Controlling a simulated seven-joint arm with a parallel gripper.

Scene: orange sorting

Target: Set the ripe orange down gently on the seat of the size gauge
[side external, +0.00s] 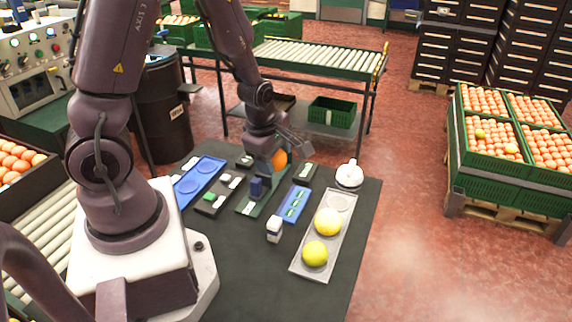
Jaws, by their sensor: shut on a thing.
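The ripe orange (279,159) is in my gripper (277,154), which is shut on it over the far part of the dark table. The jaws hide part of the orange. The gauge's seat is hidden or too small to make out. I cannot tell whether the orange touches the gauge.
A grey tray (310,273) holds two yellow fruits and has an empty round recess. Nearby are a white bottle (274,230), blue tray (293,205), white round scale-like object (349,176), dark tray (219,195) and blue recessed tray (197,180). The table's front is clear.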

